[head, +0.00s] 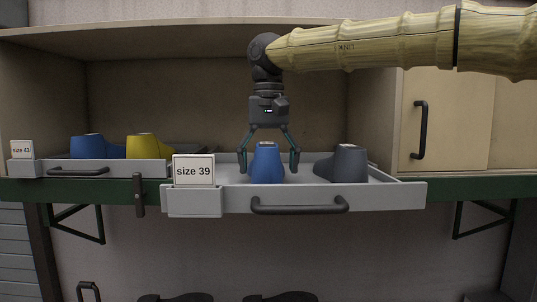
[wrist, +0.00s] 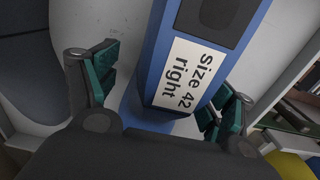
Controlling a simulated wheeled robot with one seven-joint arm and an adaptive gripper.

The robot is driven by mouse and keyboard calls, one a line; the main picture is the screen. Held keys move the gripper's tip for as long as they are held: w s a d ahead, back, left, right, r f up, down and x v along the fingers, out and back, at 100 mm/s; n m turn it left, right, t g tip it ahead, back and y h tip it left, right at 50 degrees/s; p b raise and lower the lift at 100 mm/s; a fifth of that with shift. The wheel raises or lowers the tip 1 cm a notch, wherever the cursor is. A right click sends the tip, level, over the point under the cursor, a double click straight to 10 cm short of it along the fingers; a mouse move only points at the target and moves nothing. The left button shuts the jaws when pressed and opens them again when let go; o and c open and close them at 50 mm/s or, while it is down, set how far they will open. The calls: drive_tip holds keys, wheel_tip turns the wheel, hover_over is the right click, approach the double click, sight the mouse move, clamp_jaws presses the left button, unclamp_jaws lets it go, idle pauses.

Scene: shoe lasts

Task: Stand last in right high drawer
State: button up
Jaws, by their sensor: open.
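A blue last (head: 266,165) stands upright in the right high drawer (head: 380,198), which is pulled out and carries a "size 39" card (head: 193,170). In the wrist view, the blue last (wrist: 215,30) bears a label reading "size 42 right". My gripper (head: 269,166) points down with its fingers open, one on each side of this last. In the wrist view, my gripper (wrist: 168,90) shows gaps between its pads and the last. A dark grey last (head: 349,163) stands to the right in the same drawer. It shows at the left of the wrist view (wrist: 22,55).
The left drawer (head: 100,170), carded "size 43" (head: 22,149), holds a blue last (head: 88,147) and a yellow last (head: 141,147). A closed cabinet door (head: 455,120) is at the right. A shelf board (head: 180,40) spans above. Bare drawer floor lies between the two lasts.

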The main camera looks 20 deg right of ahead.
wheel_tip(320, 180, up, 12)
drive_tip(key=b, duration=0.4)
drive_tip(key=shift+s, duration=0.1)
idle(1.3)
